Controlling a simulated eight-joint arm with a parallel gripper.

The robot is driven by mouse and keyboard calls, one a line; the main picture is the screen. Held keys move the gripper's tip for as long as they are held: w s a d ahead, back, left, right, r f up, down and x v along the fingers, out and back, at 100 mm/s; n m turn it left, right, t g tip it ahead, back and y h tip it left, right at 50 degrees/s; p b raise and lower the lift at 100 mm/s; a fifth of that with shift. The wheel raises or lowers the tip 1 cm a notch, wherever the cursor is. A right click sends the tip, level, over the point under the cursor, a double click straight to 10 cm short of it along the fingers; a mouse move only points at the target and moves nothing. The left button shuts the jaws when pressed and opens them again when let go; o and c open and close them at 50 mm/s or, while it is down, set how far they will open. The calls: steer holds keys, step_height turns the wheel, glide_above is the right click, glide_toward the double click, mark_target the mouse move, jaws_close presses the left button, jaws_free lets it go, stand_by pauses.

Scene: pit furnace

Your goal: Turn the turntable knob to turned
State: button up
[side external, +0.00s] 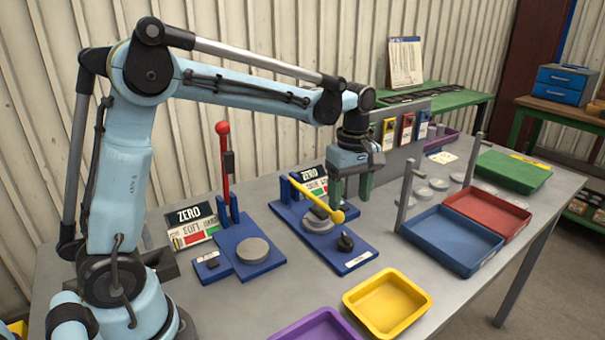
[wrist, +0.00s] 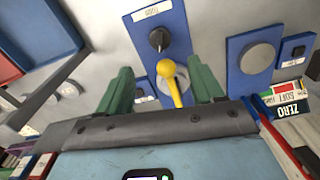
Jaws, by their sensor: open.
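The black knob (side external: 345,242) stands on the front part of a blue base plate (side external: 362,255), with a pale label in front of it. A grey round disc (side external: 318,226) sits behind the knob on the same plate, partly covered by a yellow lever with a ball end (side external: 338,216). My gripper (side external: 350,199) points down above this plate, green fingers apart and empty. In the wrist view the yellow ball (wrist: 167,68) appears between the fingers (wrist: 164,78); contact cannot be told.
A second blue plate with a red lever (side external: 223,128) and grey disc (side external: 252,249) stands left. A grey post (side external: 405,195) and blue tray (side external: 440,250) are right. A yellow tray (side external: 418,302) and purple tray (side external: 320,328) lie in front. Bare table surrounds the plate's front.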

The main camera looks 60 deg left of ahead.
mark_target(347, 238)
steer(key=shift+r, duration=0.45)
steer(key=f, duration=1.2)
steer(key=shift+d+f, duration=0.1)
steer(key=shift+d, duration=0.15)
steer(key=c, duration=1.1)
steer(key=shift+o, duration=0.2)
steer(key=shift+s+m, duration=0.1)
steer(key=shift+m, duration=1.4)
